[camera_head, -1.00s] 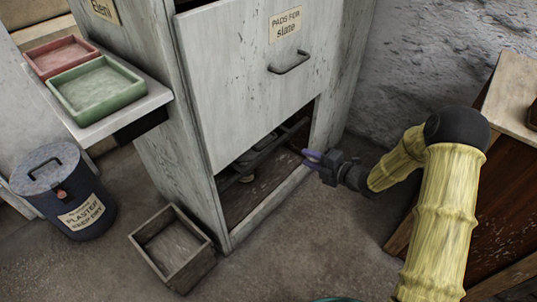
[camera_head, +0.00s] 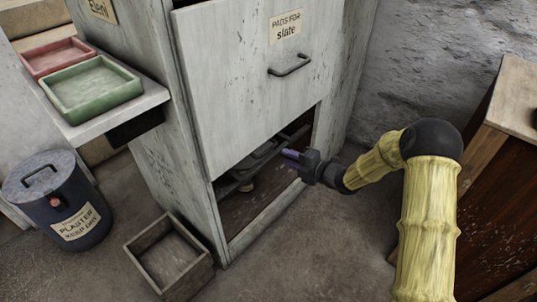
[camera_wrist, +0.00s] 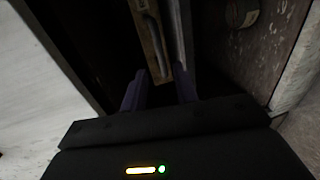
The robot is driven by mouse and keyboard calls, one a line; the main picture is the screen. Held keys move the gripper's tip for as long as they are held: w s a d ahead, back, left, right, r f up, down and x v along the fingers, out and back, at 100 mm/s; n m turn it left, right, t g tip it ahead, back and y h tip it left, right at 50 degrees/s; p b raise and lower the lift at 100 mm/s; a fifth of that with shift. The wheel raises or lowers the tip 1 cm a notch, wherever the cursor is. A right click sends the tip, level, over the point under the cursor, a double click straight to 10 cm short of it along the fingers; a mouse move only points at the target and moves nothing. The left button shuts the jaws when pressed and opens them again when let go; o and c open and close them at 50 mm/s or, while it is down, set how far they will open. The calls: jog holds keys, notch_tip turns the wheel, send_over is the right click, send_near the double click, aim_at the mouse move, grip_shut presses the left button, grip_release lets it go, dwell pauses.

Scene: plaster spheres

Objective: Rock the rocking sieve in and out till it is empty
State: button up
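A dark, tray-like piece, perhaps the rocking sieve (camera_head: 262,157), lies in shadow inside the low opening of the pale cabinet. Its contents cannot be made out. My gripper (camera_head: 289,153) reaches in at the right side of that opening, with purple fingers close to the dark piece. In the wrist view, the two fingers of my gripper (camera_wrist: 159,88) stand apart. A worn, light-edged bar with a grey grip-like part (camera_wrist: 150,40) runs away just beyond and between the fingertips. I cannot tell whether the fingers touch it.
The cabinet front (camera_head: 240,85) hangs above the opening, its right post (camera_head: 326,130) close to my gripper. A wooden box (camera_head: 170,262) and a plaster bin (camera_head: 62,200) stand on the floor at left. Green (camera_head: 92,88) and red (camera_head: 55,57) trays sit on a ledge.

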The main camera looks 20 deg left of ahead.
aim_at(269, 149)
jog(key=b+x, duration=0.3)
jog(key=x, duration=0.6)
jog(key=shift+w+a+f+b, duration=0.1)
jog(key=shift+w+a+b, duration=0.1)
jog(key=shift+b, duration=0.15)
jog(key=shift+s, duration=0.1)
jog(key=shift+c, duration=0.2)
grip_shut()
